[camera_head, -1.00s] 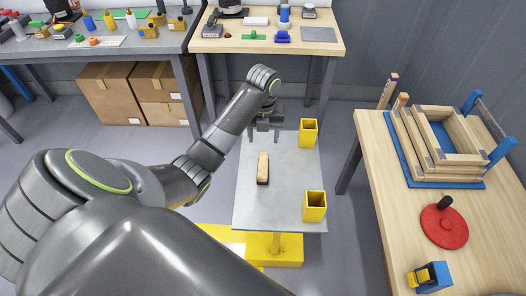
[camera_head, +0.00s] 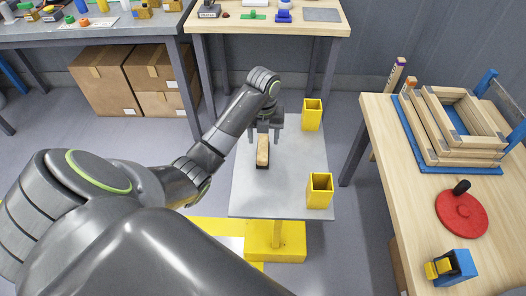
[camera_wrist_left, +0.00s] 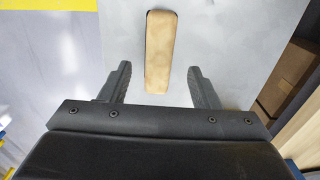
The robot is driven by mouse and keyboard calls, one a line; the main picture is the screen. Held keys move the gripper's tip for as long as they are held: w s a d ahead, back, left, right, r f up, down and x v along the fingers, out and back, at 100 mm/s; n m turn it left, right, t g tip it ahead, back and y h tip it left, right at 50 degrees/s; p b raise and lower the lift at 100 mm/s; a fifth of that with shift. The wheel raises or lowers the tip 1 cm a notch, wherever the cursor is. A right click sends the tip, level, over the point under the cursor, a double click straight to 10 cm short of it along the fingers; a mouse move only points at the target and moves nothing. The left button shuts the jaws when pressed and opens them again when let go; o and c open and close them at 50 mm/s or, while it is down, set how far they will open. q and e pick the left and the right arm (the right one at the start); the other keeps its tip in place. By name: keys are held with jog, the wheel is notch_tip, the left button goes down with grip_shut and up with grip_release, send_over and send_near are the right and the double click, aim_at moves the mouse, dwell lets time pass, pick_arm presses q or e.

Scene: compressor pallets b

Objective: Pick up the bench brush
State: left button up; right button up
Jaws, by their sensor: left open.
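The bench brush (camera_head: 263,151), with a tan wooden top and a dark lower edge, lies on the grey tray table (camera_head: 283,186). My left gripper (camera_head: 265,134) is open at the far end of the brush in the head view. In the left wrist view the brush (camera_wrist_left: 160,48) lies ahead of the fingers, lined up roughly with the gap between them. The left gripper (camera_wrist_left: 160,80) is empty, and its two fingers stand apart on either side of the brush's near end. Whether the fingertips are level with the brush I cannot tell. My right gripper is not in view.
Two yellow open boxes stand on the right side of the tray table, one at the back (camera_head: 312,115) and one at the front (camera_head: 319,191). A wooden bench (camera_head: 400,190) with stacked frames stands at the right. Cardboard boxes (camera_head: 135,80) sit under the back-left bench.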

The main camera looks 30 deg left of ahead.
aim_at(263, 146)
pick_arm(q)
notch_tip(263, 146, down, 5)
jog(key=shift+f+b, duration=0.1)
jog(key=shift+b, duration=0.2)
jog(key=shift+a, duration=0.1)
jog(key=c, duration=1)
